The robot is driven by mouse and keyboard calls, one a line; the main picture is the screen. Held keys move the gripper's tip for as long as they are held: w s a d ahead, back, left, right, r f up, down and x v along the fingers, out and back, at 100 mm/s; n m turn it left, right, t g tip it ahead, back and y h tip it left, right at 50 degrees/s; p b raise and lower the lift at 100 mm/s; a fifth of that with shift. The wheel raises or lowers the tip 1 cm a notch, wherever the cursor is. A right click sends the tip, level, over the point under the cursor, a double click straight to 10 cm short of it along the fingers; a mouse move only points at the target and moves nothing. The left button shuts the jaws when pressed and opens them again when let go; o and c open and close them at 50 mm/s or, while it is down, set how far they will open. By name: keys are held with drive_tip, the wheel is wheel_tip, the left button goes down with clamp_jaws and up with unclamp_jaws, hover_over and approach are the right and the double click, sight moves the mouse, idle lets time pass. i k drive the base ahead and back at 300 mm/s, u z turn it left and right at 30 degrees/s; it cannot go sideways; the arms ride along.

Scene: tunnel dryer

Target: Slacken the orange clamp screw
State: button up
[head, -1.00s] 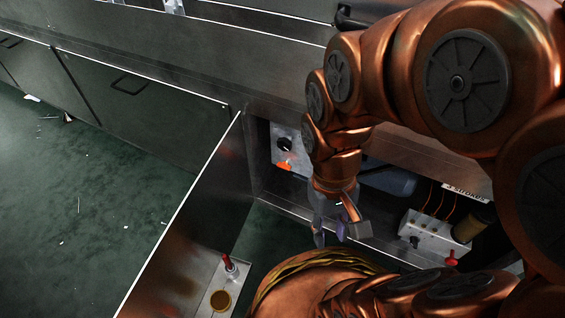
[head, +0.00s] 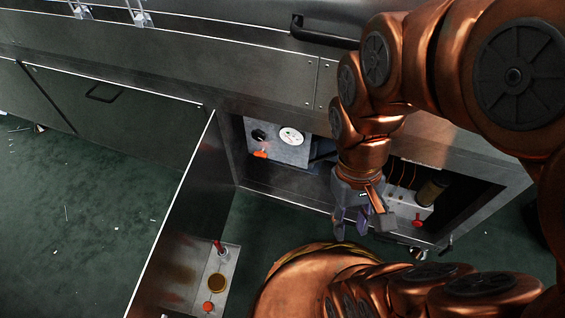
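An orange knob (head: 261,154), which may be the clamp screw, is on a light panel (head: 277,155) inside the open cabinet, left of my gripper. Another small orange-red knob (head: 208,306) is on a plate on the open door at the bottom. I cannot tell for sure which one is the clamp screw. My gripper (head: 351,229) points down in front of the cabinet opening, to the right of and below the panel. Its fingers look apart and hold nothing visible. It touches neither knob.
The panel bears a white gauge (head: 291,136) and a black knob (head: 258,136). The open door (head: 180,215) stands out left of the opening. A red-handled part (head: 219,247) is on its plate. A valve block (head: 408,204) is behind my gripper at right. The green floor at left is open.

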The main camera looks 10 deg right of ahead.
sight(260, 154)
drive_tip(key=k, duration=1)
drive_tip(key=u, duration=0.95)
drive_tip(key=i, duration=0.45)
drive_tip(key=z, duration=0.05)
